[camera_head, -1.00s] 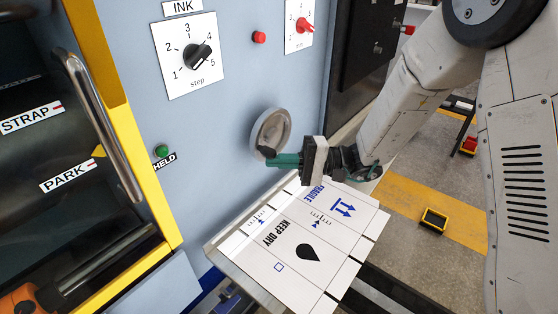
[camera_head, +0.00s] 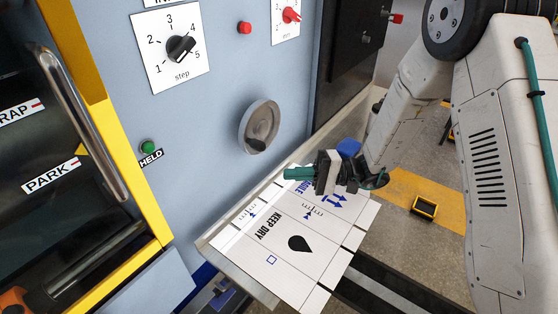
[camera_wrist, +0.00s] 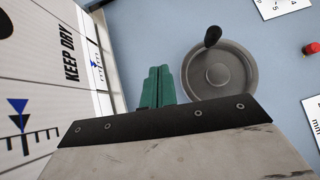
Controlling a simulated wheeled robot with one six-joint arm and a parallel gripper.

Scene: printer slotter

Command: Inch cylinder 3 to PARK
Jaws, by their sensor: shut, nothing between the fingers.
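The grey handwheel (camera_head: 271,119) is on the blue-grey panel; its black knob (camera_head: 256,145) sits at the lower part of the wheel. The wrist view also shows the wheel (camera_wrist: 232,87) and the knob (camera_wrist: 212,37). My gripper (camera_head: 290,173) is shut and empty, its green fingers below and right of the wheel, apart from the knob. The fingers (camera_wrist: 157,87) show side by side in the wrist view. The PARK label (camera_head: 50,177) is behind the window at left, with a yellow pointer (camera_head: 82,149) just above its right end. The STRAP label (camera_head: 18,112) is higher.
A step dial (camera_head: 180,50) and a red button (camera_head: 244,28) are above the wheel. A green lamp (camera_head: 148,146) is beside the HELD label (camera_head: 151,158). A printed carton sheet (camera_head: 283,255) lies on a ledge below my gripper. A door handle (camera_head: 85,125) stands at left.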

